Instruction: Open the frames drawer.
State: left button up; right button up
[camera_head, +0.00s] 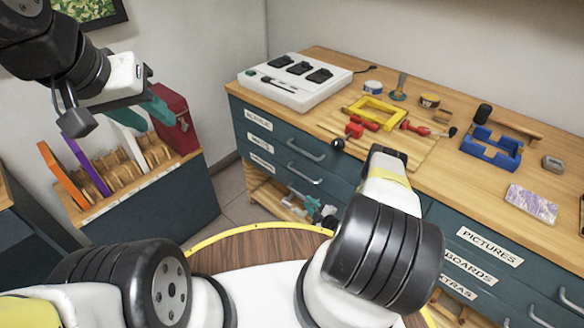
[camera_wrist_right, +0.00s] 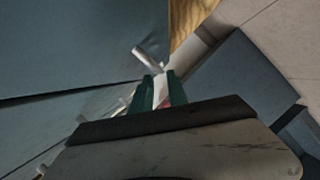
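The workbench's left drawer column has three labelled fronts (camera_head: 262,138); the lettering is too small to read surely, and the lowest label (camera_head: 262,162) is partly unclear. Two metal handles (camera_head: 305,151) show there. My right gripper's teal fingers (camera_wrist_right: 160,91) are at a blue-grey front (camera_wrist_right: 70,45) in the right wrist view. A pale handle (camera_wrist_right: 148,58) lies at the fingertips; a narrow light gap shows between the fingers, and I cannot tell whether they grip it. In the head view my right arm hides much of that area. My left gripper (camera_head: 150,106) is above the rack, away from the drawers.
A rack (camera_head: 180,172) of coloured boards stands at left. The bench top (camera_head: 425,150) carries a white charger unit (camera_head: 295,82), a yellow frame (camera_head: 372,110) and a blue tray (camera_head: 490,150). Right-hand drawers read PICTURES (camera_head: 490,246), BOARDS and EXTRAS. Some floor (camera_head: 235,195) is clear.

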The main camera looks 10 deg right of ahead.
aim_at(301, 195)
jog(key=x, duration=0.6)
jog(key=shift+w+a, duration=0.1)
jog(key=shift+w, duration=0.3)
grip_shut()
dwell(1.0)
